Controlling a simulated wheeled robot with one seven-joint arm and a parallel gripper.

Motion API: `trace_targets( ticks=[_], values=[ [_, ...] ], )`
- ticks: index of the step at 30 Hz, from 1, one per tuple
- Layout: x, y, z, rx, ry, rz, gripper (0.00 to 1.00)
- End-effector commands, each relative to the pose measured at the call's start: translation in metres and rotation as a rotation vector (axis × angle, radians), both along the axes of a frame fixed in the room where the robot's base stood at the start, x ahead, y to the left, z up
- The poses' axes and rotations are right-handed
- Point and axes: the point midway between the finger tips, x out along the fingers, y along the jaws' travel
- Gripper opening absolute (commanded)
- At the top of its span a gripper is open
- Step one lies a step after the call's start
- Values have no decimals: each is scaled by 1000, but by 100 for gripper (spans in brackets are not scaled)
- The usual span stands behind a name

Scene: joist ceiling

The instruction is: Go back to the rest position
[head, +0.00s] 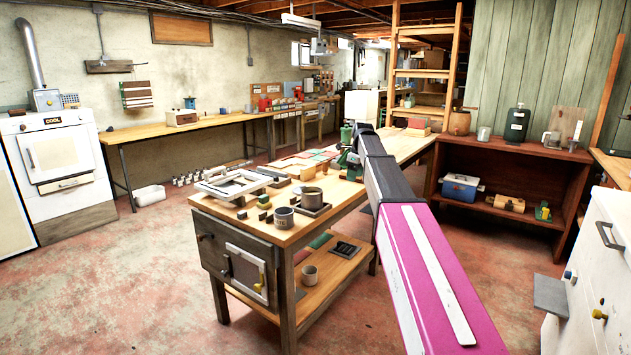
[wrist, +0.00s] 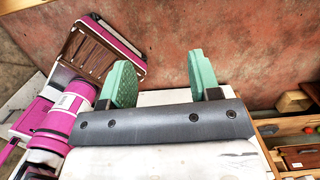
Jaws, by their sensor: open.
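My gripper (wrist: 159,62) shows in the wrist view with its two green fingers spread wide apart and nothing between them. Reddish floor shows beyond the fingertips. Magenta parts of my own body lie at the left of that view. In the head view my magenta and dark arm reaches away past the right side of the wooden workbench (head: 330,203). The far end of the arm is near green shapes by the bench, and I cannot tell there which are my fingers.
The workbench carries a grey mug (head: 284,218), a light frame (head: 233,186) and small blocks. A dark red shelf unit (head: 513,154) stands at right, near a white cabinet (head: 597,285). A white oven (head: 60,170) stands at left. Open floor (head: 120,290) lies at front left.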

Motion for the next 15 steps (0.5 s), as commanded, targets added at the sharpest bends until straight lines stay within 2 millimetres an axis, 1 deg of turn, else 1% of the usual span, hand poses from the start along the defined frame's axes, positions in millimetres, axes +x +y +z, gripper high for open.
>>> trace_targets(
  ticks=[1, 5, 8, 11, 15],
  values=[
    [-6, -1, -7, -3, -1, 21, 57],
    [-15, -2, -22, -13, -6, 85, 57],
    [-25, -3, -37, -21, -10, 148, 57],
    [-38, -4, -56, -32, -15, 228, 57],
    [-61, -7, -88, -51, -24, 370, 57]
  ],
)
